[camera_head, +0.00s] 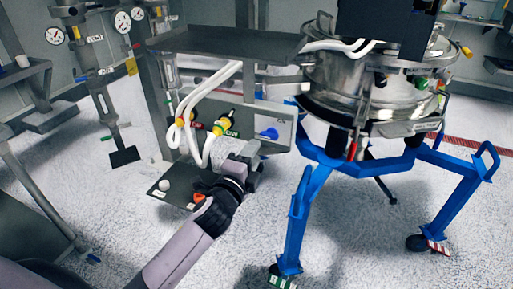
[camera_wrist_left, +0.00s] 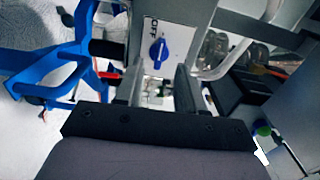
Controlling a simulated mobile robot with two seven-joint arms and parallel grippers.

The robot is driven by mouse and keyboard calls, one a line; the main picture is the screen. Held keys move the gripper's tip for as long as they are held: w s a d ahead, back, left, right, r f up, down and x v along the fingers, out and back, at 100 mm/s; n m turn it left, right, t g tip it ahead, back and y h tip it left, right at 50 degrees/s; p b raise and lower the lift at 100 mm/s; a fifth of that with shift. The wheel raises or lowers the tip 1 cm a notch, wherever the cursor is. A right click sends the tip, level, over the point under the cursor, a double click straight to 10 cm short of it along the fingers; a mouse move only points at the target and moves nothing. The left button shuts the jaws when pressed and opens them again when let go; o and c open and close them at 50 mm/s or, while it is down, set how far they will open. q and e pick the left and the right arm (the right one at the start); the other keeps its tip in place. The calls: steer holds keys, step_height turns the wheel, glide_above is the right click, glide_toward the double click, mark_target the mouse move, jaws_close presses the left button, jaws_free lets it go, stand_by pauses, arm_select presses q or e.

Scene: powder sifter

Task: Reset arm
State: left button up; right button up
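My left gripper (camera_head: 254,152) is in front of the grey control panel (camera_head: 283,110). In the left wrist view its two fingers (camera_wrist_left: 157,88) stand apart with nothing clearly held between them. A blue knob (camera_head: 268,133) on the panel is just beyond the fingers; it also shows in the left wrist view (camera_wrist_left: 158,52), beside OFF lettering. The steel sifter (camera_head: 345,88) stands on a blue frame (camera_head: 300,215) to the right. My right gripper is in neither view.
White hoses (camera_head: 190,105) hang just left of my gripper. A dark shelf (camera_head: 225,42) is above the panel. A dark base plate (camera_head: 160,188) lies below at the left. Gauges (camera_head: 122,21) stand at the back left. Open speckled floor (camera_head: 345,240) shows in front.

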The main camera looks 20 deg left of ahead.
arm_select(q)
steer(key=shift+s, duration=0.3)
steer(key=shift+f, duration=0.1)
steer(key=s+f+n+g+p, duration=0.1)
steer(key=s+f+n+g, duration=0.2)
steer(key=s+f+n, duration=0.5)
steer(key=s+f+n+g+h+p, duration=0.1)
steer(key=s+f+n+g, duration=0.3)
steer(key=s, duration=1.4)
step_height(320, 180, down, 7)
steer(key=n+p, duration=0.1)
steer(key=n, duration=0.3)
steer(key=shift+a+r+g+h+p, duration=0.2)
steer(key=shift+a+g+h+p, duration=0.05)
steer(key=shift+g+h+p, duration=0.05)
steer(key=shift+w, duration=0.15)
steer(key=shift+c, duration=0.2)
